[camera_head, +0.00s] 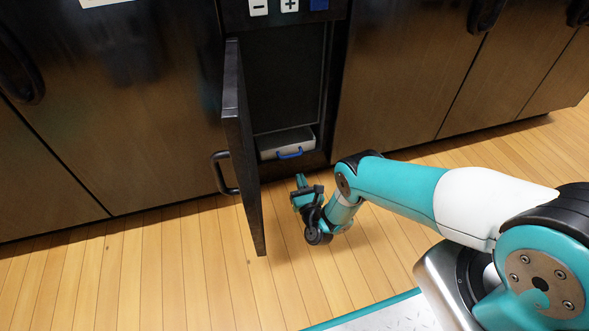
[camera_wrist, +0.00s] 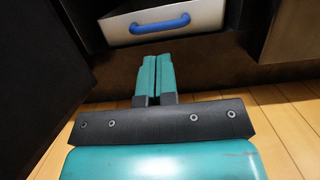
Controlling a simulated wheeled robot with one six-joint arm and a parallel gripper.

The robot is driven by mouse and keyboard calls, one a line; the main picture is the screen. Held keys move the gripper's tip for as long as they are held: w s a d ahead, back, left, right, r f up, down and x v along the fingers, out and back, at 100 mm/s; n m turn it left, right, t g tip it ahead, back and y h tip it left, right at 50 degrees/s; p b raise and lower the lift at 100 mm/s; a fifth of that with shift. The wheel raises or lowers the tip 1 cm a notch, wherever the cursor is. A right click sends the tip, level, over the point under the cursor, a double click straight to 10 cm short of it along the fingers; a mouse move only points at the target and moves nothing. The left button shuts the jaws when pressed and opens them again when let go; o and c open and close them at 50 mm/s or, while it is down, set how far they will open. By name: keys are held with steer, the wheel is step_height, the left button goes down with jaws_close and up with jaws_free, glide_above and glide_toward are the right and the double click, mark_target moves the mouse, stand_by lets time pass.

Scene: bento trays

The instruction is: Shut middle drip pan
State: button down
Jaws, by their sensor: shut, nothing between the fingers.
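The drip pan (camera_head: 284,141) is a grey metal drawer with a blue handle (camera_head: 289,154), low inside the open middle cabinet. In the wrist view the pan (camera_wrist: 190,27) and its blue handle (camera_wrist: 160,24) show at the top, ahead of my fingertips. My gripper (camera_head: 300,181) is shut and empty, low in front of the cabinet opening. Its teal fingers show side by side in the wrist view (camera_wrist: 157,62), pointing at the pan and below the handle in the picture. I cannot tell whether they touch the pan. How far the pan sticks out is unclear.
The dark cabinet door (camera_head: 243,150) stands open to the left of my gripper, with a bar handle (camera_head: 223,173) on its outer face. Closed dark cabinets flank the opening. The wooden floor (camera_head: 160,270) in front is clear.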

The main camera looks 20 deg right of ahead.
steer(key=shift+w+r+b, duration=0.2)
steer(key=shift+w+b, duration=0.85)
steer(key=shift+w, duration=0.05)
steer(key=shift+w+r+b, duration=0.2)
steer(key=shift+w+b, duration=0.9)
steer(key=shift+w+r+b, duration=0.2)
steer(key=shift+w+b, duration=0.85)
steer(key=shift+w, duration=0.05)
